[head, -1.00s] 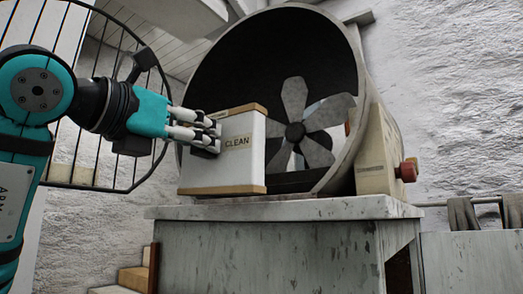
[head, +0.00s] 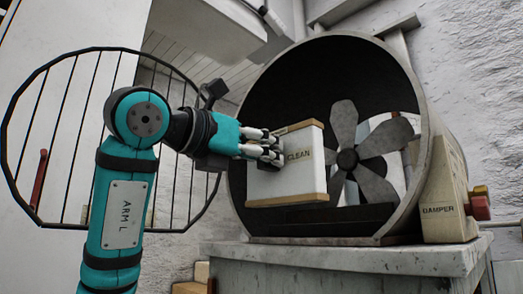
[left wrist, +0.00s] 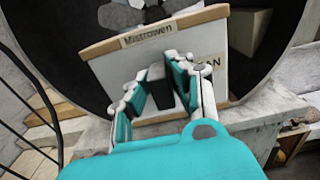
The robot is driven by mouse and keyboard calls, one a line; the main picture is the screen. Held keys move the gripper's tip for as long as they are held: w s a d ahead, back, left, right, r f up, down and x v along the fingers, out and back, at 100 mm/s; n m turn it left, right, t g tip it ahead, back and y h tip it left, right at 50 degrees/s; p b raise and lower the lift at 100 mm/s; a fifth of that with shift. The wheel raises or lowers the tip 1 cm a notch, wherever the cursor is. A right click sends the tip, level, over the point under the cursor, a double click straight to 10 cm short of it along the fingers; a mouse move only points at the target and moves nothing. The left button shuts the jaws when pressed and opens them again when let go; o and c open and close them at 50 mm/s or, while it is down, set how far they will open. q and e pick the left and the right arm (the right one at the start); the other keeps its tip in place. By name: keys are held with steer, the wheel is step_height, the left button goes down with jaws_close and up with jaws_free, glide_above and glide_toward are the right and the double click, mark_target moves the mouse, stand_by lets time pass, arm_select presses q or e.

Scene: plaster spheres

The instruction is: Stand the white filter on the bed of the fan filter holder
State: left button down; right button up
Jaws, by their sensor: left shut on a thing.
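The white filter (head: 281,178) is a white box with wooden strips along its top and bottom and the word CLEAN on its front. It stands about upright in front of the left part of the round drum mouth. My left gripper (head: 279,152) is shut on it at its front face; in the left wrist view my fingers (left wrist: 162,88) close around a dark block at the filter (left wrist: 112,70). The fan filter holder (head: 428,130) is the large grey drum with a bladed fan inside. A dark ledge, seemingly its bed (head: 345,218), shows below the filter; I cannot tell whether they touch. My right gripper is out of view.
The drum rests on a worn grey bench (head: 370,258). A beige DAMPER box (head: 445,212) with a red knob (head: 480,203) stands at its right. A black round railing (head: 75,140) is behind my left arm. Wooden steps (head: 190,287) lie below left.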

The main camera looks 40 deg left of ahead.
mark_target(285, 159)
arm_select(q)
steer(key=shift+w, duration=0.45)
steer(key=w, duration=0.1)
steer(key=w+p, duration=0.1)
steer(key=w, duration=0.2)
steer(key=shift+w+d, duration=0.2)
steer(key=shift+d, duration=0.15)
steer(key=w+d+f, duration=0.1)
steer(key=w, duration=0.7)
steer(key=shift+f, duration=0.3)
steer(key=shift+s, duration=0.15)
steer(key=shift+d+f+b, duration=0.1)
steer(key=shift+f+b, duration=1.2)
steer(key=shift+f, duration=0.5)
stand_by(0.8)
steer(key=c, duration=1.1)
jaws_free()
